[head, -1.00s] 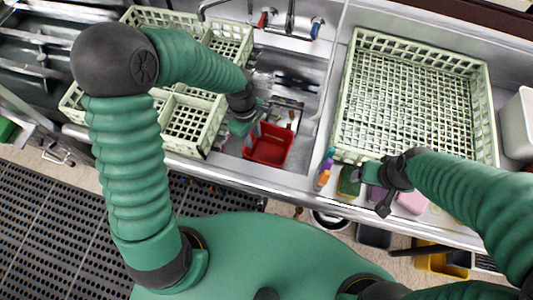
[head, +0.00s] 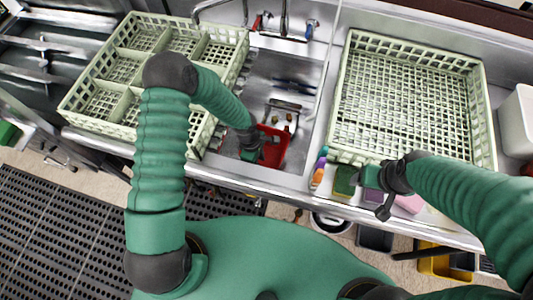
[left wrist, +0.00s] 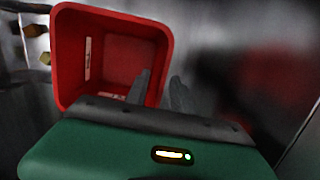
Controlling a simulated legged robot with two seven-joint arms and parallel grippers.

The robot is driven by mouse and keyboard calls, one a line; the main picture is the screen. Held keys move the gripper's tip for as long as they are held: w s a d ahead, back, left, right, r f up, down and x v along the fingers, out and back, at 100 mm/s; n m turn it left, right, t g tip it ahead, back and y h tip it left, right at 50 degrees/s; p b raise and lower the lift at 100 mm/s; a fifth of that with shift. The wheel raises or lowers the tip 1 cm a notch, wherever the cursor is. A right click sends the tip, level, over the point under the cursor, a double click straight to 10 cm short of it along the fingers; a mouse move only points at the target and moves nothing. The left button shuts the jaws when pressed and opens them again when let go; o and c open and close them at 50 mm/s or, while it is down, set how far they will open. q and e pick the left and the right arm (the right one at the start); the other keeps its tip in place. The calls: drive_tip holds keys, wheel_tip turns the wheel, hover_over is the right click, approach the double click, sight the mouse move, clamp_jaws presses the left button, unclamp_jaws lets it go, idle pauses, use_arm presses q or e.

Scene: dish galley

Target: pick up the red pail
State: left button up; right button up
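The red pail (head: 274,157) stands in the sink basin, its open top facing up. In the left wrist view the pail (left wrist: 68,50) fills the left half, and I look into its empty inside. My left gripper (head: 266,152) is over the pail, covering part of it in the head view. In the left wrist view its two fingers (left wrist: 159,78) are apart, one over the pail's opening and one outside, with the near right rim between them; contact cannot be told. My right gripper (head: 366,190) hovers by the sponges at the counter's front; its finger opening is unclear.
A divided dish rack (head: 112,55) stands left of the basin and a large flat rack (head: 484,110) right of it. Faucet handles (head: 309,28) are behind. Cutlery (head: 285,104) lies behind the pail. Small bottles (head: 319,168) and sponges (head: 345,181) sit at the front edge.

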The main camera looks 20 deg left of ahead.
use_arm(q)
drive_tip(key=shift+f, duration=0.3)
drive_tip(key=shift+w+a, duration=0.1)
drive_tip(key=shift+a, duration=0.5)
drive_tip(key=c, duration=0.5)
clamp_jaws()
drive_tip(key=shift+d, duration=0.4)
